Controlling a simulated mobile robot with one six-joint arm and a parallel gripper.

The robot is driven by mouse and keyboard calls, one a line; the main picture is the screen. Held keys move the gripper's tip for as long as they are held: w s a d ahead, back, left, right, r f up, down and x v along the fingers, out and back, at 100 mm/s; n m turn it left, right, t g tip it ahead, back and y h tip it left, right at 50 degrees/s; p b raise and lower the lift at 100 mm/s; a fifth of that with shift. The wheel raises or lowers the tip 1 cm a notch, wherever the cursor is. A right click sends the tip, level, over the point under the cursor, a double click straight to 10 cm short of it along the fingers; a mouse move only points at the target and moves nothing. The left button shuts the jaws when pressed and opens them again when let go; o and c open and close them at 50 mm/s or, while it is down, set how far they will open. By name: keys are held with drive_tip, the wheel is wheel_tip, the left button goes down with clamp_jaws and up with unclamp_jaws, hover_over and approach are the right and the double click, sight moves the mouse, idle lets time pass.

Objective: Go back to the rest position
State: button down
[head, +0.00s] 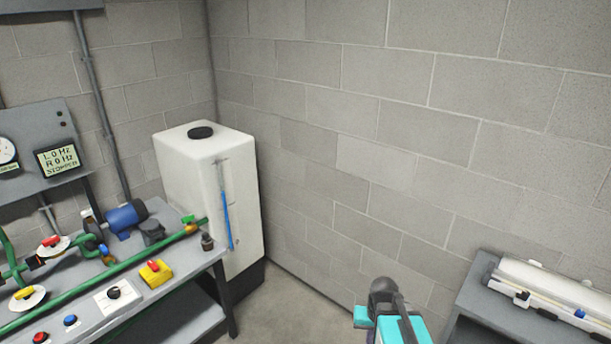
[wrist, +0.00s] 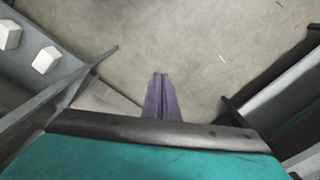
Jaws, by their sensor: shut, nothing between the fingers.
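My gripper (wrist: 160,78) shows in the wrist view as two purple fingers lying side by side, shut and empty. It points at the bare concrete floor and touches nothing that I can see. In the head view the teal and dark part of my arm stands at the bottom, right of the middle, between the bench and the grey table. The fingers are hardly seen there.
A bench (head: 174,313) with green pipes, a blue motor (head: 127,218) and a yellow box with a red button (head: 156,272) is at left. A white tank (head: 208,190) stands in the corner. A grey table (head: 470,302) is at right. Floor (head: 290,310) between is clear.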

drive_tip(key=s+a+f+g+b, duration=0.1)
drive_tip(key=s+f+g+b, duration=0.2)
drive_tip(key=s+f, duration=1.1)
drive_tip(key=s+a+f+n+g+b, duration=0.1)
drive_tip(key=s+a+f+g+b, duration=0.1)
drive_tip(key=s+f+b, duration=0.8)
drive_tip(key=s+f+g, duration=0.1)
drive_tip(key=s+f, duration=0.3)
drive_tip(key=f, duration=0.4)
drive_tip(key=shift+f+n, duration=0.3)
drive_tip(key=shift+f, duration=0.1)
drive_tip(key=shift+d, duration=0.15)
